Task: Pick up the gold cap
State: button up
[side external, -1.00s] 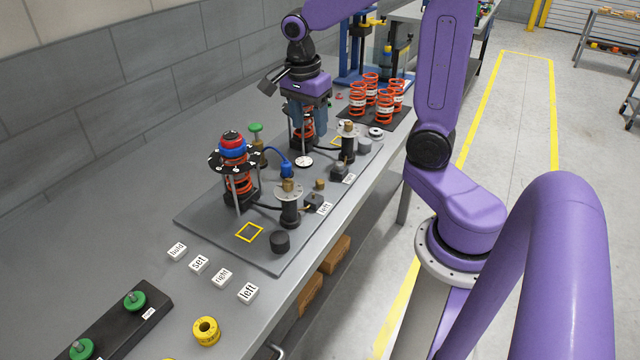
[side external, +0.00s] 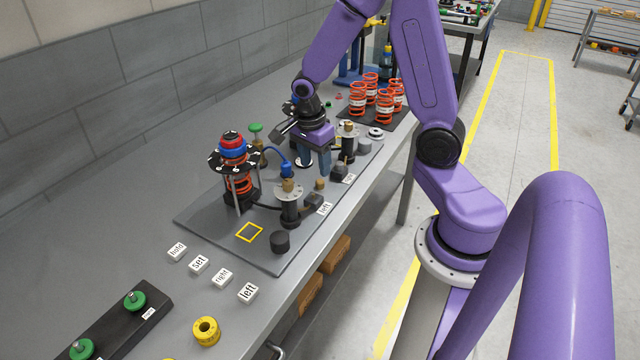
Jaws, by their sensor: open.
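A small gold cap (side external: 319,184) sits low on the grey fixture plate (side external: 212,225), just right of the left cylinder. My gripper (side external: 314,171) is open and points down, its two blue-grey fingers close to the cap and apparently a little above or behind it. I cannot tell whether the cap lies between the fingers. A similar gold fitting (side external: 288,185) tops the left cylinder, with a blue connector on it. Another gold piece (side external: 347,127) tops the right cylinder.
A spring assembly with a red and blue top (side external: 232,146) stands left of my gripper. A blue hose and dark cables run around the left cylinder. White label blocks (side external: 248,293) and a yellow ring (side external: 206,331) lie nearer the camera. Orange springs (side external: 357,99) stand behind.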

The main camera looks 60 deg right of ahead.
aim_at(320, 181)
jog(key=f, duration=0.2)
jog(key=d+f, duration=0.1)
jog(key=f, duration=0.1)
jog(key=shift+s, duration=0.3)
jog(key=shift+f, duration=0.6)
grip_shut()
